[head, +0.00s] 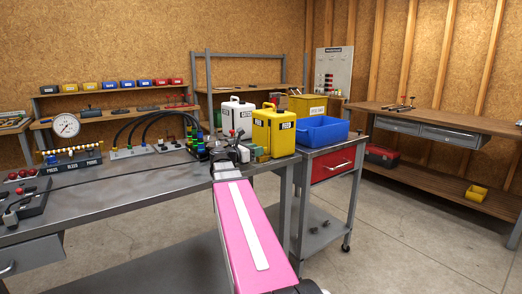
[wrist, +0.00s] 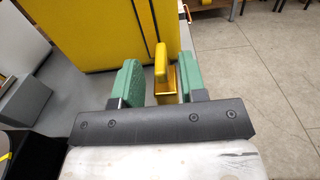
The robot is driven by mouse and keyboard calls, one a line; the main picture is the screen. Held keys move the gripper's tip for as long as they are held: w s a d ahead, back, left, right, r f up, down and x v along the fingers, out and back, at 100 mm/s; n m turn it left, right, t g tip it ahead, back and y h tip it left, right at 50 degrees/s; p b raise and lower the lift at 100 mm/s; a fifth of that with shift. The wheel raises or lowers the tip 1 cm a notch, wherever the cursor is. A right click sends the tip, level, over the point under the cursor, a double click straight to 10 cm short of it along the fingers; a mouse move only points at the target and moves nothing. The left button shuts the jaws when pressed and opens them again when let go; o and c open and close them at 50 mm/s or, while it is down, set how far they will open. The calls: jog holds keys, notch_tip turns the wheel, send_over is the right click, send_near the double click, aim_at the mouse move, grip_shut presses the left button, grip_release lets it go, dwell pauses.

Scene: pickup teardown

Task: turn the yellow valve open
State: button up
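The yellow valve handle (wrist: 160,62) stands upright in the wrist view, with a brass-coloured part (wrist: 170,84) below it. My gripper (wrist: 158,80) has green finger pads and is open. The handle lies between the two pads, with a visible gap to the left pad and a smaller one to the right pad. In the head view my gripper (head: 259,153) is low in front of the yellow case, at the right end of the grey bench. I cannot make out the valve in the head view.
A yellow case (head: 274,132) and a white case (head: 236,118) stand close behind my gripper. A blue bin (head: 322,131) sits on a cart to the right. Hoses and a gauge (head: 66,126) are to the left. The floor right of the cart is clear.

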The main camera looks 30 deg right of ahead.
jog(key=a, duration=0.7)
jog(key=shift+s+a, duration=0.25)
jog(key=shift+s, duration=0.1)
